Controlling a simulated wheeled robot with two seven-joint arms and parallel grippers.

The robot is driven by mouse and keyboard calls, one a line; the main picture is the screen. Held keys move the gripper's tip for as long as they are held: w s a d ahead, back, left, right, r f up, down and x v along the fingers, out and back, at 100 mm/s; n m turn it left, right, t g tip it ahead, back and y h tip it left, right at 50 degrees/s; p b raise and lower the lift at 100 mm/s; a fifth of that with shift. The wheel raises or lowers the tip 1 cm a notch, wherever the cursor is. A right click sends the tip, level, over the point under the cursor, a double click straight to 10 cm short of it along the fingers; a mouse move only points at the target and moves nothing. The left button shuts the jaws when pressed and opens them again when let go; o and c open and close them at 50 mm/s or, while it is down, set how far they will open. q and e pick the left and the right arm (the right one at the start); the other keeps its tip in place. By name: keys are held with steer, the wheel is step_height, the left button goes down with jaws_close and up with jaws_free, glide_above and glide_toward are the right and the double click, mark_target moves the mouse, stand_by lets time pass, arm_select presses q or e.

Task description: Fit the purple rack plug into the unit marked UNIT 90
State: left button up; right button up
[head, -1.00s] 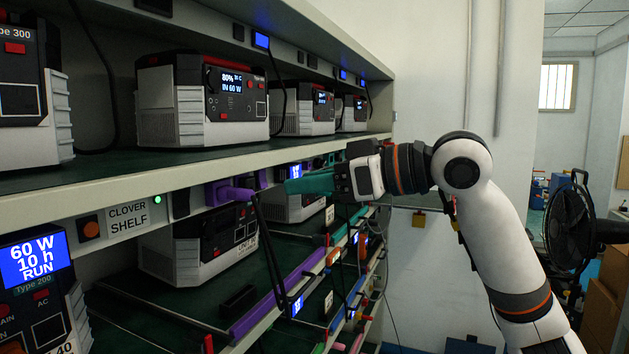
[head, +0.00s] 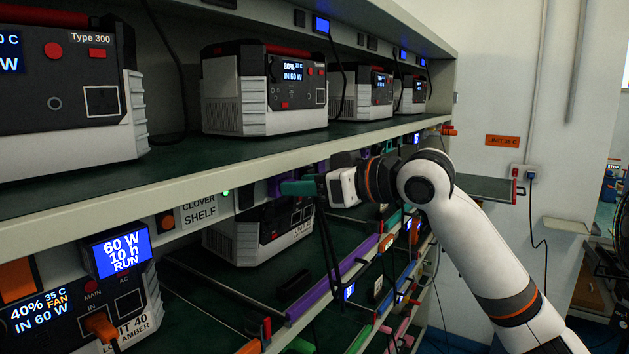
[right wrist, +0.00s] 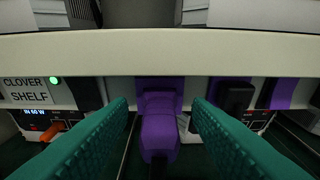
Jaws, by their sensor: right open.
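The purple rack plug (right wrist: 158,128) sits in a purple socket (right wrist: 155,85) under the shelf edge, right of the CLOVER SHELF label; its black cord hangs down. In the head view the plug (head: 275,187) is mostly hidden behind my right gripper (head: 298,187). My right gripper (right wrist: 160,104) is open, with one teal finger on each side of the plug and gaps between. A grey-and-black unit (head: 262,232) stands on the lower shelf just below; its label is partly covered, and I cannot read UNIT 90 anywhere. My left gripper is not in view.
The upper shelf edge (head: 130,210) runs just above my right gripper. A second purple socket with a black plug (right wrist: 238,98) is close to the right finger. A unit marked UNIT 40 (head: 120,300) with an orange plug stands at the lower left. Purple rail (head: 330,290) edges the lower shelf.

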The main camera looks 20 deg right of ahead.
jaws_close()
steer(key=c, duration=0.8)
jaws_free()
jaws_close()
steer(key=shift+v, duration=0.8)
steer(key=shift+s+d+f, duration=0.15)
steer(key=shift+s+d, duration=0.45)
steer(key=shift+s, duration=0.25)
